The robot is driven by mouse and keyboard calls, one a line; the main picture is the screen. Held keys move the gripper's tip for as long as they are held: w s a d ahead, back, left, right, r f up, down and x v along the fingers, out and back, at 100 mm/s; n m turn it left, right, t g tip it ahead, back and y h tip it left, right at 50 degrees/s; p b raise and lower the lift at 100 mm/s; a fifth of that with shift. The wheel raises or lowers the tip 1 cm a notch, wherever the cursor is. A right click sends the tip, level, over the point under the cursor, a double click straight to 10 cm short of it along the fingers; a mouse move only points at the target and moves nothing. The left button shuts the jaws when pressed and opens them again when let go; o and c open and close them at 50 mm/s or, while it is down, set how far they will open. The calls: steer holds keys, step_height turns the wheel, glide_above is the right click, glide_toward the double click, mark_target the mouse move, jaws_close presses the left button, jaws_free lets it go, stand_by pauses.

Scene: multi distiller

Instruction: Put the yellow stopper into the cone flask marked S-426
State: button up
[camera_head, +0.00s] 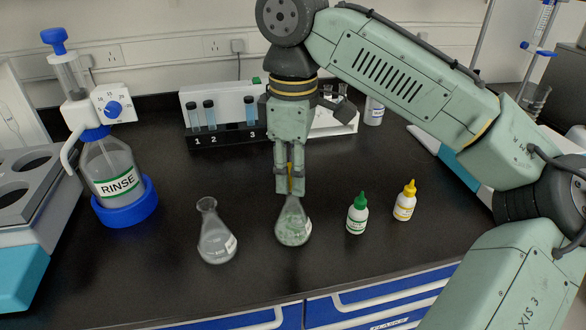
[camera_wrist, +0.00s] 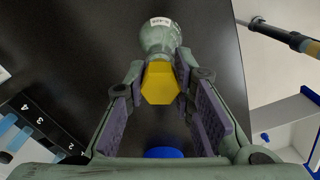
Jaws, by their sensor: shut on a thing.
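My gripper (camera_head: 290,184) points straight down, its fingers closed on the yellow stopper (camera_head: 290,172). In the wrist view the stopper (camera_wrist: 160,84) shows its six-sided top between the fingertips. A cone flask with greenish contents (camera_head: 293,228) stands upright directly below; the fingertips hide its mouth. I cannot tell whether the stopper's lower end is inside the neck.
A green-capped bottle (camera_head: 357,218) and a yellow-capped bottle (camera_head: 404,205) stand to the right. A RINSE dispenser bottle (camera_head: 115,175) in a blue base stands left. The bench's front edge lies close before the flasks.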

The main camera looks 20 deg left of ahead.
steer(key=shift+f, duration=0.2)
steer(key=o, duration=0.8)
steer(key=shift+r, duration=0.1)
step_height(320, 180, up, 12)
steer(key=shift+f, duration=0.1)
stand_by(0.5)
